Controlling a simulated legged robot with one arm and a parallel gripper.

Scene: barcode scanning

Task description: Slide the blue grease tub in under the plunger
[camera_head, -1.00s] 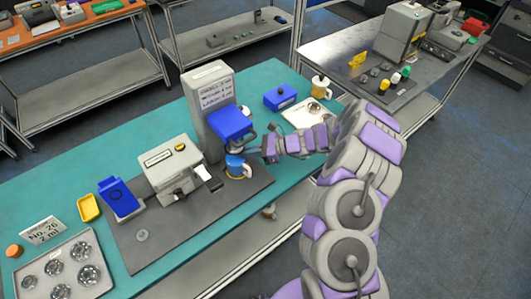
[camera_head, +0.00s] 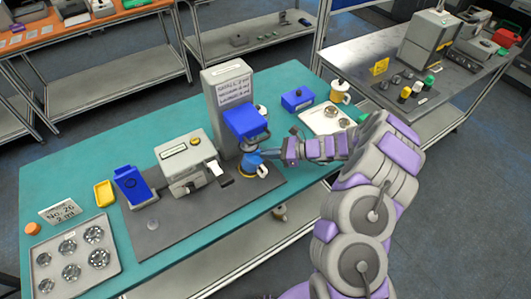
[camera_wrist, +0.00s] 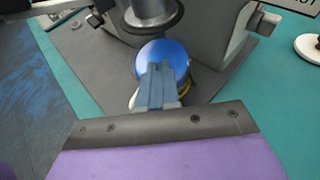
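The blue grease tub (camera_head: 252,161) stands at the base of the tall grey press (camera_head: 229,98), below its blue head (camera_head: 245,122). In the wrist view the tub's rounded blue top (camera_wrist: 163,50) lies just below the dark-rimmed metal plunger (camera_wrist: 151,16). I cannot tell whether the tub is fully centred under it. My gripper (camera_head: 269,154) reaches in from the right at tub height. In the wrist view the fingers of my gripper (camera_wrist: 158,78) are together and overlap the near side of the tub, apparently against it. The fingers hide part of the tub.
A grey machine (camera_head: 187,160) stands left of the press on the dark mat (camera_head: 215,208). A blue box (camera_head: 297,99), a yellow mug (camera_head: 339,91) and a white board (camera_head: 318,118) lie behind my arm. A tray of metal parts (camera_head: 48,286) is at front left.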

